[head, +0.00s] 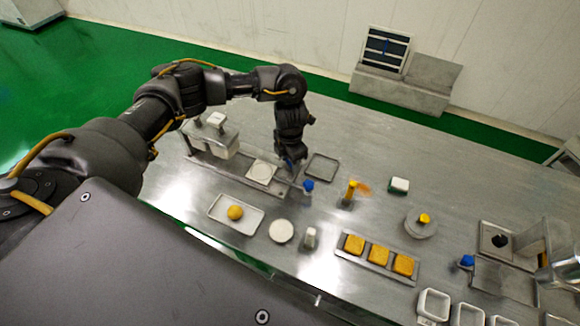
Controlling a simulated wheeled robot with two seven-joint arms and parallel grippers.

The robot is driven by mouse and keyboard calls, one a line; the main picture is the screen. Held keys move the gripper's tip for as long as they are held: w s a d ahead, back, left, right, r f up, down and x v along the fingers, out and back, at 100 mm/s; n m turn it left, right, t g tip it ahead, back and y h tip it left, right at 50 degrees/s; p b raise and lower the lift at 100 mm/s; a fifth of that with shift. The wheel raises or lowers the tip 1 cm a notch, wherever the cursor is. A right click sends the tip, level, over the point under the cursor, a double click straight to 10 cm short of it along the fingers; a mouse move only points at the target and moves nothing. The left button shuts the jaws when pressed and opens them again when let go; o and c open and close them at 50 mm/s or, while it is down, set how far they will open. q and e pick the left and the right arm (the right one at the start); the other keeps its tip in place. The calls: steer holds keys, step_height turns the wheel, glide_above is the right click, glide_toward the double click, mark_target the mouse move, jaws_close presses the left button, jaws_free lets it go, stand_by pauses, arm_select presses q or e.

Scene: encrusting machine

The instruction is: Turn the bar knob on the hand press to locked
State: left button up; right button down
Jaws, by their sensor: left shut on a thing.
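The hand press appears to be the machine at the left of the steel table, with a white block (217,142) over a long metal base (225,168). A white square plate with a round disc (262,172) sits on this base. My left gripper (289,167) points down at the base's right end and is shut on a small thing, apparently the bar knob. The fingers mostly hide it and a little blue shows there, so its turn angle cannot be read. My right gripper is not in view.
A blue-topped piece (308,186) stands close to the right of my left gripper, with an empty grey tray (322,167) behind it.

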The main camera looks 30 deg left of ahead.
arm_select(q)
steer(key=m+b, duration=0.4)
steer(key=m, duration=0.2)
steer(key=shift+f+b, duration=0.15)
steer(key=shift+b, duration=0.25)
steer(key=m+b, duration=0.3)
steer(key=m, duration=0.2)
steer(key=shift+m, duration=0.3)
steer(key=o, duration=1)
steer(key=shift+r, duration=0.25)
step_height(320, 180, up, 11)
steer(key=shift+f+b, duration=0.2)
steer(key=shift+b, duration=0.15)
